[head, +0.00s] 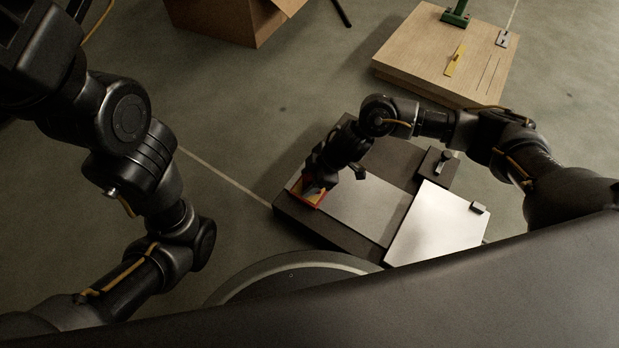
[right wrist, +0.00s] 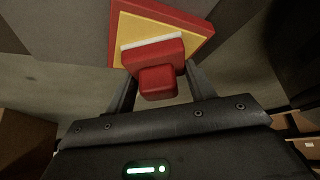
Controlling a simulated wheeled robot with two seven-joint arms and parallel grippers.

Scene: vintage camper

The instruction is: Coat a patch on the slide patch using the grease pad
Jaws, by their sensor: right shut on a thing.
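My right gripper (head: 318,182) is low over the left end of a dark block with a grey plate (head: 365,208). In the right wrist view its fingers are shut on the red handle block of the grease pad (right wrist: 158,82). A white strip shows along the pad's far edge. Beyond it is a yellow square with a red border, which looks like the slide patch (right wrist: 135,28); its red edge also shows in the head view (head: 312,204). The pad is over or against this square; I cannot tell whether it touches. My left gripper is out of view.
A pale plate (head: 435,225) with a small dark knob lies right of the grey plate. A wooden board (head: 420,55) with a yellow strip and a green stand is at the back right. A cardboard box (head: 225,25) is at the back. The floor between is clear.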

